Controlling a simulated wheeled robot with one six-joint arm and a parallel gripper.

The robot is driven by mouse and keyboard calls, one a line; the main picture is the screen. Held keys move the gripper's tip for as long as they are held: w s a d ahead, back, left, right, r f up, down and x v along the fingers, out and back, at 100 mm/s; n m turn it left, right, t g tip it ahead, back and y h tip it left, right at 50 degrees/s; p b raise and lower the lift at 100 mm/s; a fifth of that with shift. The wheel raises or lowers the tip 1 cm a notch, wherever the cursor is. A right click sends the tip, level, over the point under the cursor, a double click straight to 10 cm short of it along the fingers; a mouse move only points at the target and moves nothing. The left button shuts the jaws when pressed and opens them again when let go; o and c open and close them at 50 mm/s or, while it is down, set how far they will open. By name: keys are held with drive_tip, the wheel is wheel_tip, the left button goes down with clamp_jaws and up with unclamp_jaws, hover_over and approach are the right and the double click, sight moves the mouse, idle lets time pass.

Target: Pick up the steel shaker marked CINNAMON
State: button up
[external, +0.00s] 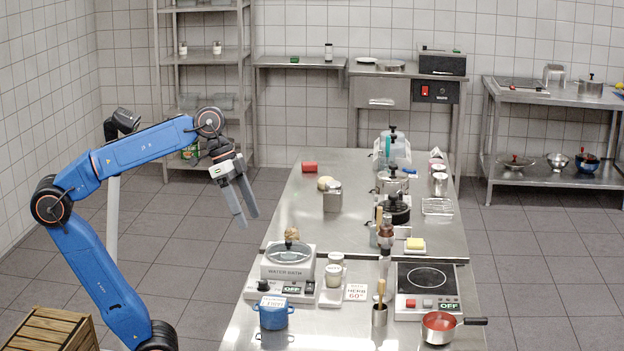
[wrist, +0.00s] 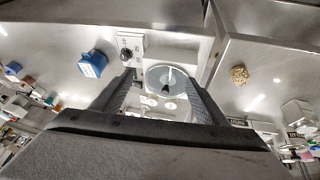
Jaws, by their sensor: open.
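I cannot read the word CINNAMON on anything in either view. Two small steel cylinders that could be shakers, a nearer one (external: 440,185) and one just behind it (external: 437,167), stand at the right edge of the far steel table in the external view. My gripper (external: 247,221) hangs open and empty, fingers pointing down, over the floor left of the tables and well apart from those cylinders. In the wrist view my gripper (wrist: 162,78) has its two fingers spread, with the water bath (wrist: 178,52) seen between them.
The near table holds the water bath (external: 266,290), a blue pot (external: 273,317), a hotplate (external: 408,303) and a red saucepan (external: 438,328).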

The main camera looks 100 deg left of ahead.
drive_tip(key=w+a+t+h, duration=0.15)
drive_tip(key=w+a, duration=0.35)
drive_tip(key=a, duration=0.6)
drive_tip(key=w+a+t, duration=0.3)
drive_tip(key=w+a, duration=0.1)
drive_tip(key=a, duration=0.6)
drive_tip(key=s+a+t+y, duration=0.1)
drive_tip(key=s+a+t, duration=0.15)
drive_tip(key=a, duration=0.95)
drive_tip(key=s+a+t+y, duration=0.2)
drive_tip(key=s+a, duration=0.1)
drive_tip(key=a, duration=0.9)
approach(333, 190)
drive_tip(key=shift+h, duration=0.35)
drive_tip(key=w, duration=0.1)
drive_tip(key=w+a+f, duration=0.1)
drive_tip(key=w, duration=0.1)
drive_tip(key=w+a+f, duration=0.1)
drive_tip(key=shift+w+a+f, duration=0.25)
drive_tip(key=shift+f+x, duration=0.1)
drive_tip(key=shift+x, duration=1.2)
drive_tip(key=shift+f+x, duration=0.15)
drive_tip(key=shift+x, duration=1.2)
drive_tip(key=shift+s, duration=0.15)
drive_tip(key=c, duration=1.2)
drive_tip(key=shift+c, duration=0.2)
